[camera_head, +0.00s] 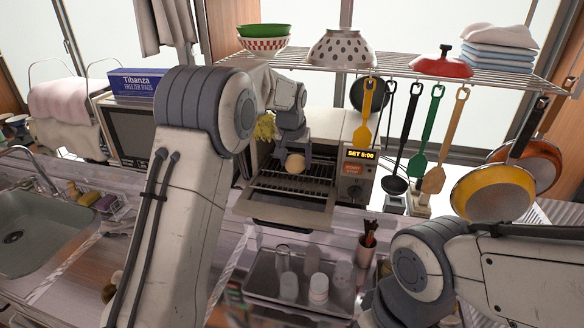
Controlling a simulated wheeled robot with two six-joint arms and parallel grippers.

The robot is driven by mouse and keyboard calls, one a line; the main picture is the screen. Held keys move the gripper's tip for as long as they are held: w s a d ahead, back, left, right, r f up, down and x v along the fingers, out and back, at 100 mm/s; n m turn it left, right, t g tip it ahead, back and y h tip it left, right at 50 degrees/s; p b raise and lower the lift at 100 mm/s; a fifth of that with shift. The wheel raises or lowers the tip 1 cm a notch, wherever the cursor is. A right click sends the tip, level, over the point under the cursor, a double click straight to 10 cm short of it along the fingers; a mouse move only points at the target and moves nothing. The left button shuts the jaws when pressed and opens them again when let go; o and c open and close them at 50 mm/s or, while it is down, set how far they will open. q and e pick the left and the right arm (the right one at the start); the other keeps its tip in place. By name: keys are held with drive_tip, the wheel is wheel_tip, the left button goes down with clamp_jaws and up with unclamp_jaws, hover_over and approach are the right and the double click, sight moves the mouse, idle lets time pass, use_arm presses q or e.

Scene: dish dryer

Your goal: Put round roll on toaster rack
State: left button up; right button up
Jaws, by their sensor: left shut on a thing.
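The round roll (295,163) is a small pale ball at the mouth of the toaster oven (355,175). My left gripper (293,152) points down from above and is shut on the roll. The toaster's door hangs open toward me, and the wire toaster rack (290,186) shows inside, below and in front of the roll. I cannot tell whether the roll touches the rack. My left arm hides the left part of the toaster. My right arm shows at the lower right, but its gripper is out of the picture.
A tray of glasses and jars (305,275) stands in front of the toaster, beside a utensil cup (366,250). Spatulas and pans (495,193) hang at the right. A wire shelf (400,66) with bowls and a colander runs above. A sink (35,230) is at the left.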

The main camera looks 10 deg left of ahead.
sight(292, 183)
use_arm(q)
drive_tip(key=shift+w+a+f, duration=0.2)
drive_tip(key=shift+a+f, duration=0.2)
drive_tip(key=shift+a, duration=0.15)
wheel_tip(292, 183, down, 3)
drive_tip(key=shift+f+p, duration=0.15)
drive_tip(key=shift+p, duration=0.75)
drive_tip(key=shift+f, duration=0.3)
